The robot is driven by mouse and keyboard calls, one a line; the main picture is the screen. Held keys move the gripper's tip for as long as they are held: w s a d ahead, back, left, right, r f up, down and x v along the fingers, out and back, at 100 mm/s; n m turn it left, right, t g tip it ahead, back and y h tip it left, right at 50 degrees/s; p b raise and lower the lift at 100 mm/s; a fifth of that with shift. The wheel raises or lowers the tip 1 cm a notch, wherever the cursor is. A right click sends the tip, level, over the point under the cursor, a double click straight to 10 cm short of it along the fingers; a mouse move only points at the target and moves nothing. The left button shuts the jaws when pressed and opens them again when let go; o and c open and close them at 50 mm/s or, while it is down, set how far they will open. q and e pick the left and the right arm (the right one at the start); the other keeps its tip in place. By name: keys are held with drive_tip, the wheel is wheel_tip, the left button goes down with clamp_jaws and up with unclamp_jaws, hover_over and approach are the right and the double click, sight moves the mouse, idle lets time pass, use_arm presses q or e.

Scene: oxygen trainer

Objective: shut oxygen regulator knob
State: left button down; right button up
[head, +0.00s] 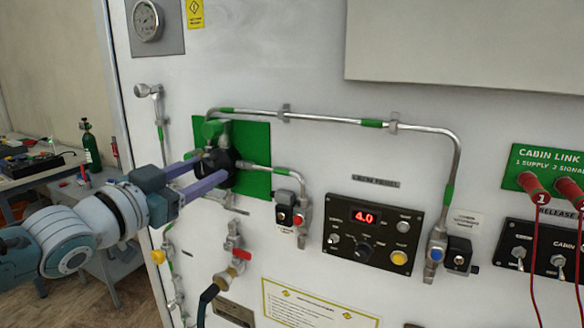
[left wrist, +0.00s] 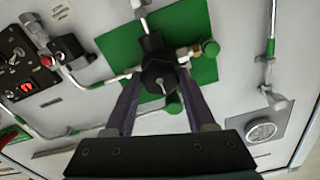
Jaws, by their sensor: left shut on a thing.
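The oxygen regulator knob (left wrist: 160,77) is black, with a pale pointer line on its face, in front of a green plate (head: 258,140) on the white panel. In the head view the black knob (head: 229,168) is partly hidden by my fingers. My left gripper (head: 214,170) comes in from the left with its two purple-grey fingers on either side of the knob. In the left wrist view my left gripper (left wrist: 158,90) is shut on the knob, one finger on each side. My right gripper is not in view.
Metal pipes (head: 340,119) run above and right of the plate. A control box (head: 372,233) reads 4.0. A gauge (head: 146,20) sits at top left. Red plugs with cables (head: 533,187) are at far right. A workbench (head: 40,170) stands behind on the left.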

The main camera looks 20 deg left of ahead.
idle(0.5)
use_arm(q)
drive_tip(key=shift+c, duration=1.2)
unclamp_jaws()
drive_tip(key=shift+s, duration=0.1)
drive_tip(key=s, duration=0.9)
drive_tip(key=shift+s+a+b, duration=0.3)
drive_tip(key=shift+s+a, duration=0.05)
drive_tip(key=shift+a, duration=0.05)
drive_tip(key=s+d+f+n+g+y, duration=0.1)
drive_tip(key=s+d+f+n+g, duration=0.1)
drive_tip(key=s+d+f+g, duration=1)
drive_tip(key=s+d+g, duration=0.25)
drive_tip(key=s, duration=0.55)
drive_tip(key=w+r+p+v, duration=0.1)
drive_tip(key=w+p+v, duration=0.1)
drive_tip(key=p+v, duration=0.9)
drive_tip(key=w+d+p+v, duration=0.1)
drive_tip(key=w+p+v, duration=0.2)
drive_tip(key=p+v, duration=0.9)
drive_tip(key=shift+d+r+p, duration=0.2)
drive_tip(key=shift+r+p, duration=0.1)
drive_tip(key=shift+r, duration=0.3)
